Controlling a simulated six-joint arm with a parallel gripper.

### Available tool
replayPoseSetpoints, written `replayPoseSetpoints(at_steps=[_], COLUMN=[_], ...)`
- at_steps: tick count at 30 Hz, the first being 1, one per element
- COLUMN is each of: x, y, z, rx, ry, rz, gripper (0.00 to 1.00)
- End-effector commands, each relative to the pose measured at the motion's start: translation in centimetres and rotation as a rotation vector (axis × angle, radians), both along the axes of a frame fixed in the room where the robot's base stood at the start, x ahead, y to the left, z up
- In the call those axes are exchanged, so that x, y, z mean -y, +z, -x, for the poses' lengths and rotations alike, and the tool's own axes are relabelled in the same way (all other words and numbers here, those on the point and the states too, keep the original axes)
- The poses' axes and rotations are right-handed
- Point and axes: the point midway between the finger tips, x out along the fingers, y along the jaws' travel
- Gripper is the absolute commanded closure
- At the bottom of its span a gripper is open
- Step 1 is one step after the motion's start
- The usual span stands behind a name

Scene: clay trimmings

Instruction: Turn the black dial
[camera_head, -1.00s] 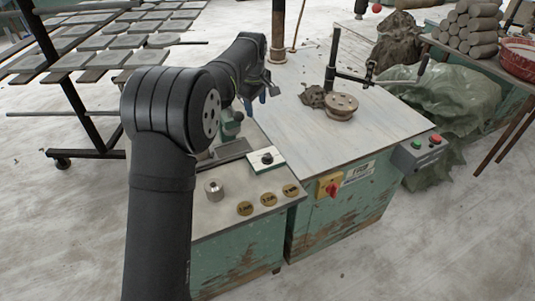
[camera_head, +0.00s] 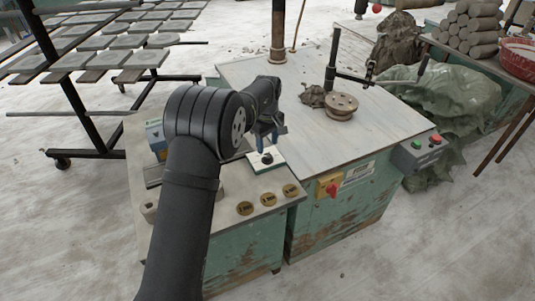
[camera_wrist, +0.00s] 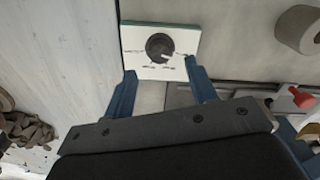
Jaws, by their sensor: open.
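The black dial (camera_wrist: 159,47) is a round knob with a pale pointer mark, set on a white plate (camera_wrist: 133,36) with a green edge. In the head view the dial (camera_head: 267,157) sits on the small bench beside the large table. My gripper (camera_wrist: 165,78) is open, its two blue fingers apart on either side of the plate's near edge, with nothing between them. In the head view my gripper (camera_head: 270,138) hangs just above and behind the dial. Whether the fingertips touch the plate cannot be told.
A metal cylinder (camera_wrist: 299,28) stands on the bench, with three brass discs (camera_head: 268,199) along its front. The large table (camera_head: 390,130) adjoins on the right, bearing a wheel-like disc (camera_head: 341,105) and clay scraps. A red-and-yellow switch (camera_head: 331,187) is on its front.

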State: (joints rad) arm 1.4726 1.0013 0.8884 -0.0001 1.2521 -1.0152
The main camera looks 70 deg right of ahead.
Motion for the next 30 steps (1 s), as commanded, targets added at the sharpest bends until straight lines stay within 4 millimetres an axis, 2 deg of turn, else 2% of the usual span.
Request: replayPoseSetpoints(at_steps=[1,3,9,13,21,28,30], x=[-0.1,-0.1,0.0,0.0,0.0,0.0,0.0], y=[-1.2,-2.4,-4.8,-5.5,-5.5,-5.5,-5.5], z=[0.0,0.0,0.0,0.0,0.0,0.0,0.0], rx=[0.000,0.000,0.000,0.000,0.000,0.000,0.000], ry=[0.000,0.000,0.000,0.000,0.000,0.000,0.000], rz=[-0.004,-0.002,-0.001,0.000,0.000,0.000,0.000], gripper=[0.48,0.48,0.48,0.48,0.48,0.93,0.93])
